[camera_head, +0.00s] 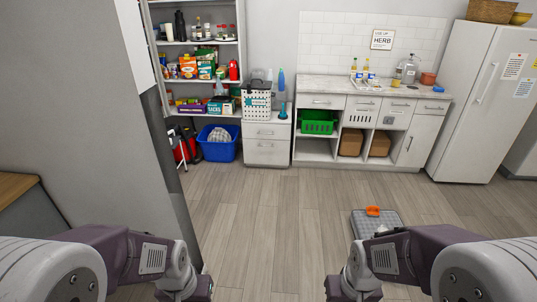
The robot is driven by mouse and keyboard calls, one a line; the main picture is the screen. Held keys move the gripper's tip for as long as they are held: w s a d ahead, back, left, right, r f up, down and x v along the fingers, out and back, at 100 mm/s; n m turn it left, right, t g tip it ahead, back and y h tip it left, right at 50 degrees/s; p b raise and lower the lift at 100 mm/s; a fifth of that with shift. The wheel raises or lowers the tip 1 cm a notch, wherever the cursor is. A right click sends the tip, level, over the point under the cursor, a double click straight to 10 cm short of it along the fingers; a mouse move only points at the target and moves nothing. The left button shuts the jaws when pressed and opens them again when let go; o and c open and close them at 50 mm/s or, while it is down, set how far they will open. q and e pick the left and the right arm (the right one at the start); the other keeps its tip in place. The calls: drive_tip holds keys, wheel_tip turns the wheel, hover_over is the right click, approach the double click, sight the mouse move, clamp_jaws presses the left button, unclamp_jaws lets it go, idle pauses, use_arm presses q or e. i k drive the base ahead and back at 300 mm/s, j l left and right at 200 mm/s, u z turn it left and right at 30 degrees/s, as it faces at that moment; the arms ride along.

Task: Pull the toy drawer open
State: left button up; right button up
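Several closed drawers show across the room in the head view; I cannot tell which one is the toy drawer. A narrow white drawer cabinet (267,153) stands between the shelf and the counter, its drawer fronts shut. The white counter unit (322,102) to its right has a row of closed drawer fronts under the worktop, two with slots. My two arms reach in at the bottom left and bottom right, far from all drawers. Their grippers lie below the picture's lower edge, so their fingers are hidden.
A blue bin (219,151) stands left of the drawer cabinet. A grey wall panel (75,130) blocks the left side. A grey floor scale or mat (362,228) with an orange item (373,211) lies ahead right. A fridge (487,100) stands at the right. The middle floor is clear.

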sight(256, 152)
drive_tip(key=i+z, duration=0.1)
drive_tip(key=i, duration=4)
drive_tip(key=i+z, duration=0.25)
drive_tip(key=i, duration=0.15)
drive_tip(key=i+j+z, duration=0.1)
drive_tip(key=i+z, duration=0.2)
drive_tip(key=i, duration=0.15)
